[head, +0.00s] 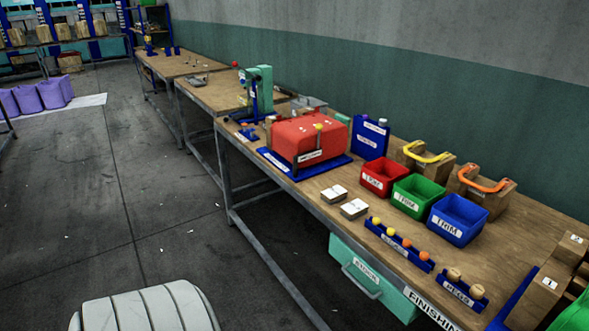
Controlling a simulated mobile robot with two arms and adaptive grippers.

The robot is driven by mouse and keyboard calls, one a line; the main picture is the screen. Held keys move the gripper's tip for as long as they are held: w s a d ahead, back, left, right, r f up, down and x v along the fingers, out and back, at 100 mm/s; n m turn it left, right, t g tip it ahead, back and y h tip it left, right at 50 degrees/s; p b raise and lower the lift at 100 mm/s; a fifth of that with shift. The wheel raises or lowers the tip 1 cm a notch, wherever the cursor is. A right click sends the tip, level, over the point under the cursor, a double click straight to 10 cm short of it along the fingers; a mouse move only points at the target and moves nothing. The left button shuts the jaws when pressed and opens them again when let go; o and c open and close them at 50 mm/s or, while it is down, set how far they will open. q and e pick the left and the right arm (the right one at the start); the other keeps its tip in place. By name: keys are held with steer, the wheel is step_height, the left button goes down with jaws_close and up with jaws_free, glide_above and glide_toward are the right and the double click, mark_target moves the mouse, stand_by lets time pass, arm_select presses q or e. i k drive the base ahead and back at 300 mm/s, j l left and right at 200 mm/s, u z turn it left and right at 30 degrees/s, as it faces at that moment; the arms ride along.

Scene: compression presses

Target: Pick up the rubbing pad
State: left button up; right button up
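I cannot tell for sure which thing is the rubbing pad. Two small pale blocks with dark sides, a farther one (334,193) and a nearer one (354,209), lie side by side on the workbench (318,181). A small blue holder (461,291) near the bench's front edge carries two tan round-topped pieces; its label is too small to read. Neither of my grippers is in view, and nothing is seen touching these things.
Red (384,177), green (418,196) and blue (458,219) bins stand on the bench. A blue rack (399,246) holds several yellow and orange knobs. A red press block (309,139) sits farther back. A teal drawer (370,280) hangs below. Floor at left is open.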

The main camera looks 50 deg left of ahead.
mark_target(352, 211)
steer(key=u, duration=1.3)
